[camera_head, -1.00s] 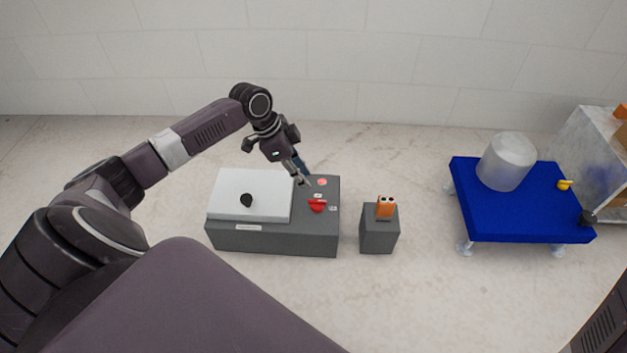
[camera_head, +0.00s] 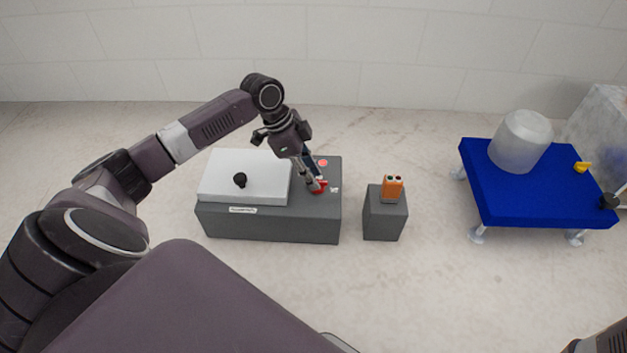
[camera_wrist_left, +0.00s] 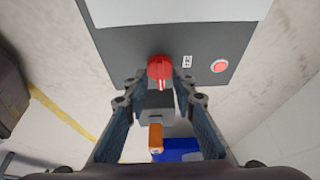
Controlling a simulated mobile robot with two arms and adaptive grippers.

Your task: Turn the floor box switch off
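The grey floor box (camera_head: 270,225) stands on the floor left of centre in the head view. Its red rotary switch (camera_head: 319,188) sits on the right part of its top. My left gripper (camera_head: 315,185) is right at this switch and partly covers it. In the left wrist view, the red switch (camera_wrist_left: 160,71) shows between the two spread fingers of my left gripper (camera_wrist_left: 158,95), with gaps on both sides. I cannot tell whether a finger touches it.
The box also carries a white lid (camera_head: 225,170) with a black knob and a round red button (camera_head: 322,162). A small grey pedestal (camera_head: 384,219) holds an orange control box (camera_head: 392,187). A blue cart (camera_head: 550,205) with a translucent cylinder (camera_head: 520,142) stands right.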

